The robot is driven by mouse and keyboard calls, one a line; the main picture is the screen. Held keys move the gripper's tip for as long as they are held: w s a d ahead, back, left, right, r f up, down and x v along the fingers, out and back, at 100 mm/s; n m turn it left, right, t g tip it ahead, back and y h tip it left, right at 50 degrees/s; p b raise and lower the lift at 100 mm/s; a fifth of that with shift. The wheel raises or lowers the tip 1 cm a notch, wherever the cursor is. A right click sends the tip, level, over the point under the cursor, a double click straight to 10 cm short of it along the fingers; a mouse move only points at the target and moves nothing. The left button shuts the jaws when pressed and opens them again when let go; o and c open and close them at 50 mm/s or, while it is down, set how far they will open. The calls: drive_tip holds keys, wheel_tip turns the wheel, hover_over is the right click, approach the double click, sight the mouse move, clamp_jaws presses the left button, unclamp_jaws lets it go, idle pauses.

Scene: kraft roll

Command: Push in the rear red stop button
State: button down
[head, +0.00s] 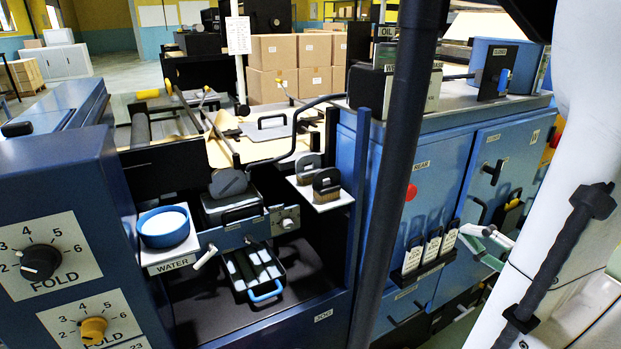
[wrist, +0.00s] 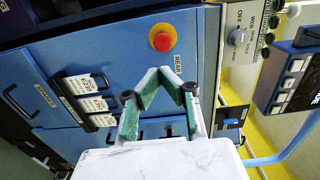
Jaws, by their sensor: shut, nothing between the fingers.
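The rear red stop button (wrist: 162,38) is a red round cap on a yellow ring, set on a blue cabinet panel beside a REAR label (wrist: 179,65). In the head view the red button (head: 411,192) shows next to the dark post, below and left of its REAR label. My gripper (wrist: 160,70) is shut and empty, with green-padded fingers. In the wrist view its tips lie below the button, apart from it in the picture; the depth gap cannot be told. In the head view my gripper (head: 468,234) is right of and lower than the button, in front of the cabinet.
A rack of white-tagged holders (wrist: 92,100) sticks out of the cabinet left of my gripper in the wrist view. A dark post (head: 395,170) crosses the head view. Cabinet handles (head: 492,172) protrude nearby.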

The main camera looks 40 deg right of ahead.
sight(412, 194)
drive_tip(key=shift+s+r, duration=0.15)
drive_tip(key=shift+s, duration=0.05)
drive_tip(key=shift+w, duration=0.1)
drive_tip(key=shift+w+d+b, duration=0.1)
drive_tip(key=shift+w+d, duration=0.3)
drive_tip(key=shift+w, duration=1.85)
drive_tip(key=shift+w+d+b, duration=0.1)
drive_tip(key=shift+w+d, duration=0.35)
drive_tip(key=shift+w, duration=1.85)
drive_tip(key=shift+w+d+b, duration=0.1)
drive_tip(key=shift+w+d, duration=0.3)
drive_tip(key=shift+w, duration=1.85)
